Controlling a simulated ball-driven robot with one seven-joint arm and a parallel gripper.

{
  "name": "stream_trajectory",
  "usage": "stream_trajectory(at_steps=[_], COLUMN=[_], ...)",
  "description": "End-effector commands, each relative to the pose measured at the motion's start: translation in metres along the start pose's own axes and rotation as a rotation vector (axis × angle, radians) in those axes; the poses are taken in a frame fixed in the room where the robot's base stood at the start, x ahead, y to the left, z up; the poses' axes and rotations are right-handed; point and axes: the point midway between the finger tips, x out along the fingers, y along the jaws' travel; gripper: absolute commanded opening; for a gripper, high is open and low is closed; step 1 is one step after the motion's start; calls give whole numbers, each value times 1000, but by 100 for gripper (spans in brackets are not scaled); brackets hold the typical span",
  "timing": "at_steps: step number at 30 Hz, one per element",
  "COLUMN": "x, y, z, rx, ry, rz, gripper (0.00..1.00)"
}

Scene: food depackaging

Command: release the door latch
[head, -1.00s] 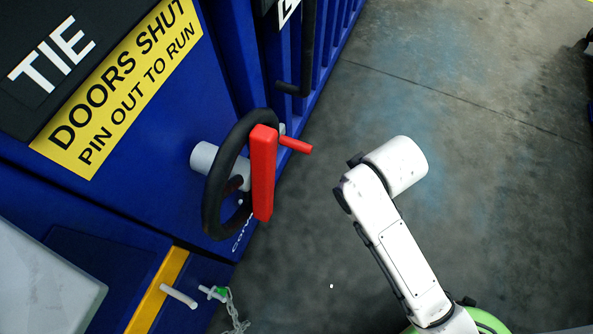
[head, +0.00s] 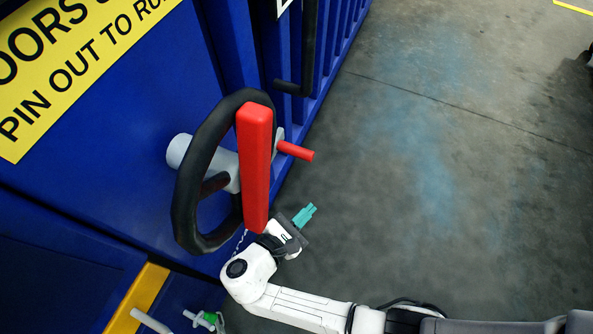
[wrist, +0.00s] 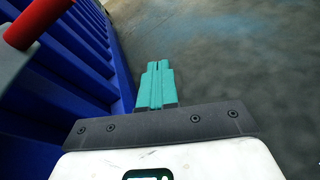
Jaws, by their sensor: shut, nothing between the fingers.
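A black handwheel (head: 189,195) with a thick red bar (head: 255,165) in front of it stands out from the blue machine on a grey shaft (head: 180,150). A short red handle (head: 296,151) sticks out to the right behind the bar, on a grey plate. The red handle (wrist: 38,20) also shows at the upper left of the wrist view. I cannot tell which part is the latch. My gripper (head: 306,214), with teal fingers, is shut and empty. It is below the red handle, right of the bar's lower end. In the wrist view its fingers (wrist: 157,85) point over bare floor.
The blue ribbed machine wall (wrist: 72,75) runs along the left of the wrist view. A black bent rod (head: 308,50) stands on the machine above the wheel. A green-and-white pin (head: 208,319) is at the lower left.

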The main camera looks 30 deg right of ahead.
Motion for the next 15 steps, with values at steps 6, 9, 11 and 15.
stream_trajectory(at_steps=[6,9,11,15], x=[-51,-65,-71,-78], y=[20,24,26,26], z=[-3,-3,-3,-3], rx=[-222,-271,-288,-309], ry=[-239,-306,-331,-361], rz=[249,310,334,361], gripper=[0,0,0,0])
